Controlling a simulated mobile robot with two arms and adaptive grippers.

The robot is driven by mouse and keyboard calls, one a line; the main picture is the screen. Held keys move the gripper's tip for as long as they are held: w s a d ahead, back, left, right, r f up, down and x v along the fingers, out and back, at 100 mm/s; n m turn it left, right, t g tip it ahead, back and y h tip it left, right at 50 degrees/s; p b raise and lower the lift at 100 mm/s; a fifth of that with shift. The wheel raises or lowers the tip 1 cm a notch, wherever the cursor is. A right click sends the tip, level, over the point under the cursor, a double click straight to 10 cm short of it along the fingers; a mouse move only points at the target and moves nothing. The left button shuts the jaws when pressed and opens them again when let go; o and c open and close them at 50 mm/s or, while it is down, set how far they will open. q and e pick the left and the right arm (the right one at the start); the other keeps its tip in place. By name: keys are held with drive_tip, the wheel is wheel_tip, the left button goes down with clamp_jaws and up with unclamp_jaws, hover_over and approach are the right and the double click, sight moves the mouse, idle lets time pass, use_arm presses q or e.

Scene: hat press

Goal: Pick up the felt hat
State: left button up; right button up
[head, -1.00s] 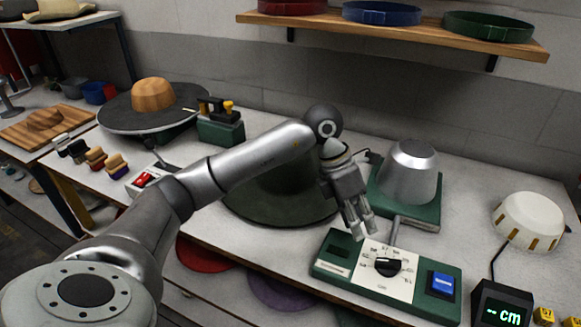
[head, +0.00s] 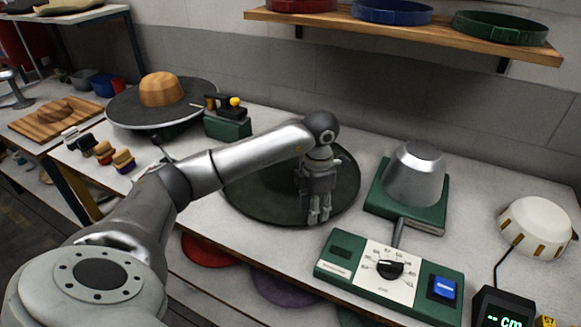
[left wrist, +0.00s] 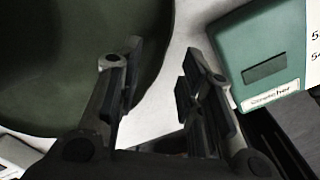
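The dark green felt hat (head: 252,192) lies on the grey worktable with its wide brim showing. My left arm and gripper hide most of its crown in the head view. My left gripper (head: 319,217) points down over the front right part of the brim. In the left wrist view its two fingers (left wrist: 158,80) stand apart with nothing between them. There the green brim (left wrist: 60,60) fills the left side, and one finger overlaps its edge. I cannot tell the gripper's exact height above the brim. My right gripper is not in view.
A green control box (head: 330,262) with a dial stands right of the hat, close to my gripper. A metal hat form (head: 415,172) on a green base is behind it. A white drum (head: 537,226) stands at the far right. A shelf (head: 400,28) hangs above.

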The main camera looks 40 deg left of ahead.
use_arm(q)
drive_tip(key=shift+f, duration=1.6)
clamp_jaws()
